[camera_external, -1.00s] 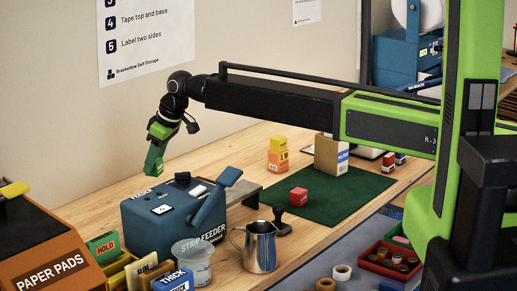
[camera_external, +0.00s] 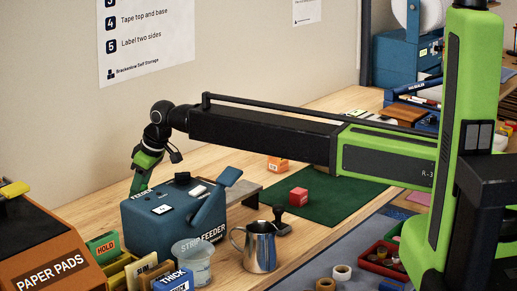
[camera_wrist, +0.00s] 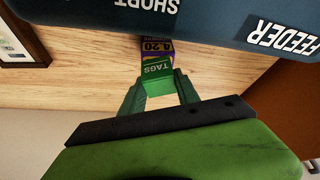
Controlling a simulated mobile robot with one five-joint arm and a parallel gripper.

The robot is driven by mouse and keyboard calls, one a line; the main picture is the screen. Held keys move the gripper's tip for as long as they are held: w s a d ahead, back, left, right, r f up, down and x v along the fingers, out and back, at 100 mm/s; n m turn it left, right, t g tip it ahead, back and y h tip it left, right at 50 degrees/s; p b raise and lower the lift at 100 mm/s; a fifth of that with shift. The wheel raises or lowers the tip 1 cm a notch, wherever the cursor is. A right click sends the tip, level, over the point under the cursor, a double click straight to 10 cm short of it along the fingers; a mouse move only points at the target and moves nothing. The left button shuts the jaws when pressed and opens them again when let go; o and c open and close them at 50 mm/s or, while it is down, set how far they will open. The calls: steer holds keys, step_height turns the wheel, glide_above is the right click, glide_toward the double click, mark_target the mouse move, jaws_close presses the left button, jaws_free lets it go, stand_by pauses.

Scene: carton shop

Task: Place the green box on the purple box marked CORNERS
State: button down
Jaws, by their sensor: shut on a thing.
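In the wrist view a green box (camera_wrist: 157,72) with a TAGS label sits between the two green fingers of my gripper (camera_wrist: 158,88), which is shut on it. Just beyond it is a purple box (camera_wrist: 157,47) with a yellow band and the digits 4 20. They overlap in the picture, so I cannot tell whether they touch, and no CORNERS marking is readable. In the external view my gripper (camera_external: 138,183) points down behind the blue strip feeder (camera_external: 165,225), which hides its tips and both boxes.
The strip feeder stands close beside my gripper and crosses the top of the wrist view. A steel jug (camera_external: 260,246), a clear tub (camera_external: 193,262) and an orange paper pads dispenser (camera_external: 50,262) stand nearer the camera. A red box (camera_external: 299,197) lies on the green mat (camera_external: 340,200).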

steer(key=shift+f, duration=0.25)
steer(key=c, duration=0.9)
jaws_free()
steer(key=shift+r, duration=0.1)
steer(key=p+v, duration=1.1)
steer(key=v, duration=0.1)
steer(key=shift+r, duration=0.2)
